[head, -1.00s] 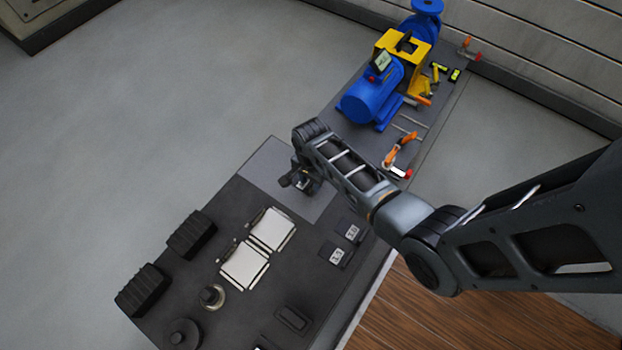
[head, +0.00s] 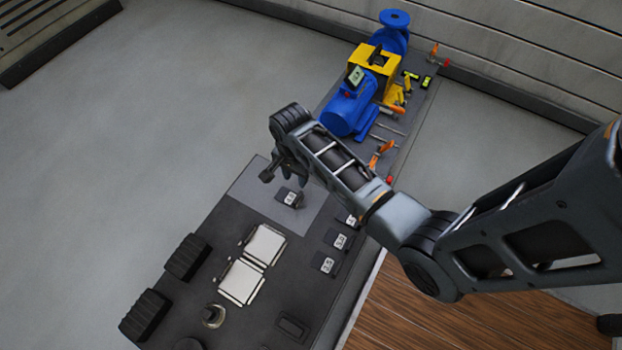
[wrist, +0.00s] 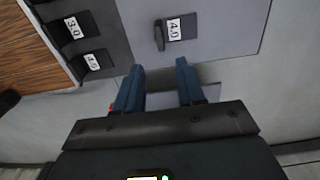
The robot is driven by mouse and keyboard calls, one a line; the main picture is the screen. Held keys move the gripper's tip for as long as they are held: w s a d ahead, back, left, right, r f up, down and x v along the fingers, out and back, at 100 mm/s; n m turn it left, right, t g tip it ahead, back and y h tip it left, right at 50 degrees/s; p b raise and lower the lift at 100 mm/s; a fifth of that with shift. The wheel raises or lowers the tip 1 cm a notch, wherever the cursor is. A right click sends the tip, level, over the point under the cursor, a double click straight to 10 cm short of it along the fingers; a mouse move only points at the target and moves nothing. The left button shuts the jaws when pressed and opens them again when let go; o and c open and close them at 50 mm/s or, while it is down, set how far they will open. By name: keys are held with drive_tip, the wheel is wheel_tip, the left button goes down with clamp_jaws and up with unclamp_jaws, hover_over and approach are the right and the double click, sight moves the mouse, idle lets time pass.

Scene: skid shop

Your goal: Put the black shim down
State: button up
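The black shim (head: 289,198) with a white label lies on the lighter grey pad (head: 315,212) at the far end of the dark bench top. In the wrist view the shim (wrist: 159,36) shows its label reading 4.0 and lies flat, beyond my fingertips. My gripper (wrist: 160,65) is open, with nothing between its two blue fingers and a clear gap to the shim. In the head view my gripper (head: 284,172) hangs just beyond the shim, partly hidden by my arm.
Other labelled shims (head: 327,264) sit in a row along the bench's right side. White cards (head: 242,281), black blocks (head: 187,257) and a round part (head: 213,315) are nearer. A blue motor (head: 350,112) and yellow guard stand behind. The pad around the shim is clear.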

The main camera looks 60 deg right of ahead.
drive_tip(key=s+a+r+n+t+h, duration=0.1)
drive_tip(key=s+a+r+n+t, duration=0.2)
drive_tip(key=s, duration=0.4)
drive_tip(key=s+a+r+n+t, duration=0.1)
drive_tip(key=s+a+n+t, duration=0.3)
drive_tip(key=s+a+n, duration=0.25)
drive_tip(key=s+a+r+n+t, duration=0.1)
drive_tip(key=s+r+n+t, duration=0.1)
drive_tip(key=r, duration=0.7)
drive_tip(key=s+a+r+n+t, duration=0.2)
drive_tip(key=s+r, duration=0.3)
drive_tip(key=r, duration=0.4)
drive_tip(key=s+a+r+n+t+y, duration=0.1)
drive_tip(key=s+r+n+t, duration=0.3)
drive_tip(key=r, duration=0.6)
drive_tip(key=shift+s+a, duration=0.2)
drive_tip(key=shift+a, duration=0.2)
drive_tip(key=shift+n, duration=0.25)
